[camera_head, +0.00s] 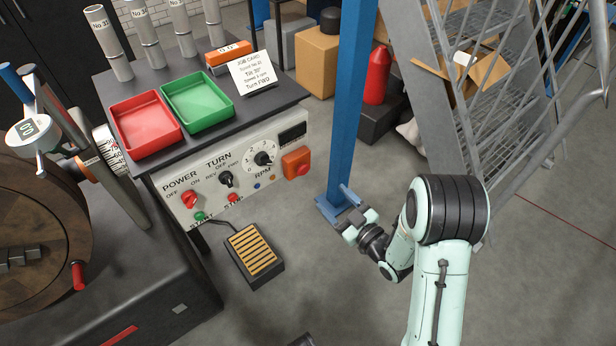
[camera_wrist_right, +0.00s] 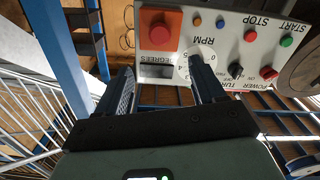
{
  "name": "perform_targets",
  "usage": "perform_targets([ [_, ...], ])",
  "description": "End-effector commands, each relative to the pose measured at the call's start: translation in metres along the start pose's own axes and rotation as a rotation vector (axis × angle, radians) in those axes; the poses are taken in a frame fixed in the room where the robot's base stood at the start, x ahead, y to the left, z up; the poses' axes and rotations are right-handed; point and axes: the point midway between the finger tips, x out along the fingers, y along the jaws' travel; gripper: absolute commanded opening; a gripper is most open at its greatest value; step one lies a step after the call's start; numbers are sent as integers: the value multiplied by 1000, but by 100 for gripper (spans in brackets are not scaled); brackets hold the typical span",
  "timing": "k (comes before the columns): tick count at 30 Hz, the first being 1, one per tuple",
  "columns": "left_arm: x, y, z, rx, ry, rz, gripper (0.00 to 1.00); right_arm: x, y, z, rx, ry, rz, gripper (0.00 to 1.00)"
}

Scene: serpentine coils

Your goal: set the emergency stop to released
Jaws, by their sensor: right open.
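The emergency stop is a red button on an orange square block (camera_head: 297,163) at the right end of the white control panel (camera_head: 228,172). In the right wrist view it appears upside down as a red button on an orange block (camera_wrist_right: 158,28), beyond the fingers. Whether the button is pressed in or out cannot be told. My right gripper (camera_head: 346,210) is open and empty, to the right of and below the block in the head view, apart from it. In the wrist view its fingers (camera_wrist_right: 163,75) point toward the panel. My left gripper is not in view.
The panel carries a red POWER knob (camera_head: 190,199), a black TURN knob (camera_head: 225,179) and an RPM dial (camera_head: 263,158). A blue post (camera_head: 350,100) stands close by my right gripper. A foot pedal (camera_head: 252,255) lies on the floor. Red and green trays (camera_head: 198,101) stand above the panel.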

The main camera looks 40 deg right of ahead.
Motion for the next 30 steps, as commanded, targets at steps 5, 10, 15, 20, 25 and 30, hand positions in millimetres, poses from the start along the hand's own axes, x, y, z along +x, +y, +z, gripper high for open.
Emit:
perform_targets([
  [5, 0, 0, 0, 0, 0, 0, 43, 39, -2, -1, 0, 3, -5, 69],
  [10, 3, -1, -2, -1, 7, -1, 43, 74, -2, 0, -1, 1, -4, 69],
  [15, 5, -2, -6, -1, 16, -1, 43, 100, -1, 1, 1, -1, -3, 69],
  [20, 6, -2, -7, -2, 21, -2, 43, 112, -1, 1, 2, -3, -2, 69],
  [25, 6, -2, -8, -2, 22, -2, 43, 114, -1, 1, 3, -4, -1, 69],
  [30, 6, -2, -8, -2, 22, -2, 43, 114, -1, 1, 3, -4, -1, 62],
])
